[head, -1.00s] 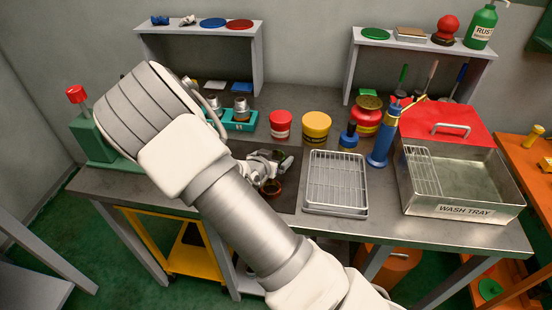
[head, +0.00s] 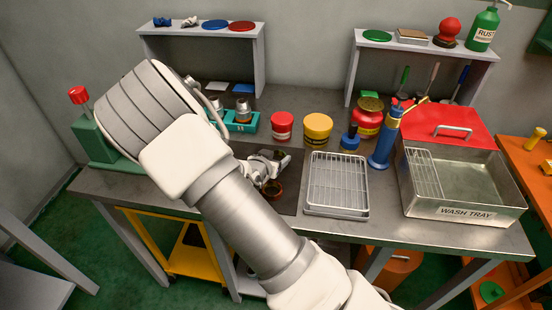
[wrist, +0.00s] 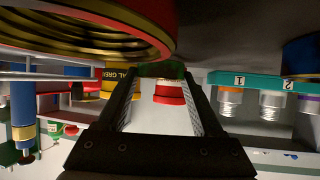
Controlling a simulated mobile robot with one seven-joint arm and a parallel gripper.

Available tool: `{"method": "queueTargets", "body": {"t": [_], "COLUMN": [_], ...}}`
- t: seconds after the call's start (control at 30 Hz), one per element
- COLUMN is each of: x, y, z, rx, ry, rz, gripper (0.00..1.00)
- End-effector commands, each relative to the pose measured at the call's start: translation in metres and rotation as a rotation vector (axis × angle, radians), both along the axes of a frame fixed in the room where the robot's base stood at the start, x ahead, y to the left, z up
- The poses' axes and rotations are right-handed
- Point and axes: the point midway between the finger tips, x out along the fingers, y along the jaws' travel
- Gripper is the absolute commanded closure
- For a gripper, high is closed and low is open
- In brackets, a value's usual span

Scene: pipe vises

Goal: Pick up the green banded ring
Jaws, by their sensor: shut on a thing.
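The wrist view is upside down, with the worktop along its top. My gripper (wrist: 162,78) shows as two dark fingers, and a small dark green piece (wrist: 158,70) sits between their tips; I take it as the green banded ring, mostly hidden. In the head view my gripper (head: 280,160) is low over the dark mat, partly behind my arm. A red and gold banded ring (wrist: 150,25), threaded inside, is large and close at the top left of the wrist view. A dark ring (head: 272,189) shows below my gripper in the head view; its colour is unclear.
A wire rack (head: 337,183) stands right of the mat (head: 288,195), and the wash tray (head: 470,200) farther right. Behind are red (head: 282,127) and yellow (head: 317,129) tubs, a teal holder (head: 243,126) and a blue pump bottle (head: 383,150). A green vise-like stand (head: 92,138) is left.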

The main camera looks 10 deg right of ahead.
Motion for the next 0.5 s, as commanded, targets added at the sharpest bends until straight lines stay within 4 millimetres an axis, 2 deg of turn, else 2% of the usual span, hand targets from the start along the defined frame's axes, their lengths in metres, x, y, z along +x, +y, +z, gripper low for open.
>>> {"method": "queueTargets", "body": {"t": [0.23, 0.3, 0.5], "x": [0.0, -0.007, -0.023], "y": [0.0, -0.019, -0.057], "z": [0.043, 0.046, 0.071], "rx": [0.004, 0.003, 0.003], "ry": [-0.005, -0.002, -0.003], "rz": [-0.001, -0.008, -0.006], "gripper": [0.94, 0.94, 0.94]}}
